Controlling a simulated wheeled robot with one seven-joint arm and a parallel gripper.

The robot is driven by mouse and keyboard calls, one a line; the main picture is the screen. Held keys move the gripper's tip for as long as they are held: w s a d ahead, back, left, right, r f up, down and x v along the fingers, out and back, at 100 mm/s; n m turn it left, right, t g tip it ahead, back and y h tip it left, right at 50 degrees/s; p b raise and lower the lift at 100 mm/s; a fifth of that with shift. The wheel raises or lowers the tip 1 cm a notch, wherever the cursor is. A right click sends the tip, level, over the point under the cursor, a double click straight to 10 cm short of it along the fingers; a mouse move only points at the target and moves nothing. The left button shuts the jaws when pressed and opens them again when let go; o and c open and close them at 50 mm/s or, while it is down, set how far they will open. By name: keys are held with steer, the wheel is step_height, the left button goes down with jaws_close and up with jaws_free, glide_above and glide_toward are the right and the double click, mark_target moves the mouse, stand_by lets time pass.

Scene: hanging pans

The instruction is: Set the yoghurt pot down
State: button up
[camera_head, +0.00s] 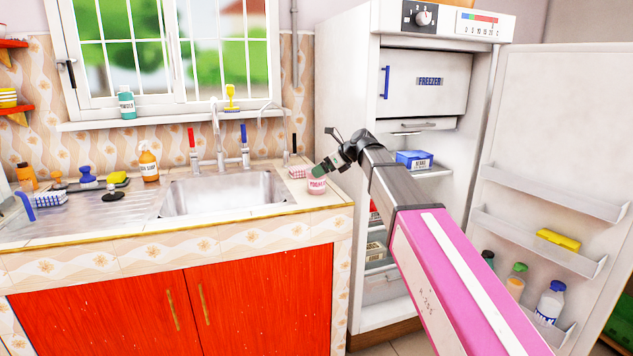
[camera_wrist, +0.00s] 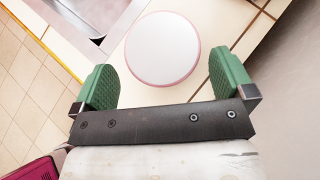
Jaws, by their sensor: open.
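The yoghurt pot (camera_head: 317,186) is a small pink pot with a pale lid. It stands upright on the tiled counter, right of the sink, near the counter's right end. In the wrist view its round white lid (camera_wrist: 163,48) shows just ahead of my gripper. My gripper (camera_head: 324,168) has green finger pads and is at the pot in the head view. In the wrist view the open fingers (camera_wrist: 163,80) are wide apart, one on each side of the lid's near edge, with visible gaps to it.
The sink (camera_head: 225,193) lies left of the pot. The open fridge (camera_head: 415,120) is to the right, with a blue box (camera_head: 414,159) on a shelf. Floor shows beyond the counter's edge.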

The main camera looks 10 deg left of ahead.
steer(key=x, duration=0.4)
steer(key=shift+w+a, duration=0.1)
steer(key=shift+w, duration=0.05)
steer(key=c, duration=1)
steer(key=shift+c, duration=0.2)
step_height(320, 180, up, 4)
steer(key=shift+r, duration=0.2)
steer(key=s+a+r, duration=0.5)
steer(key=s+r, duration=0.1)
steer(key=s, duration=0.4)
steer(key=d+f+m+t+h, duration=0.2)
steer(key=d+m, duration=0.2)
steer(key=d, duration=1.2)
steer(key=d+f+m+t+h, duration=0.2)
steer(key=d+m+t+h, duration=0.1)
steer(key=d, duration=1.3)
steer(key=d+f+m+t+h, duration=0.2)
steer(key=d+m, duration=0.3)
steer(key=d, duration=1.1)
steer(key=shift+d+f+t, duration=0.35)
steer(key=shift+f+t, duration=0.05)
steer(key=shift+f, duration=0.1)
steer(key=shift+w, duration=0.1)
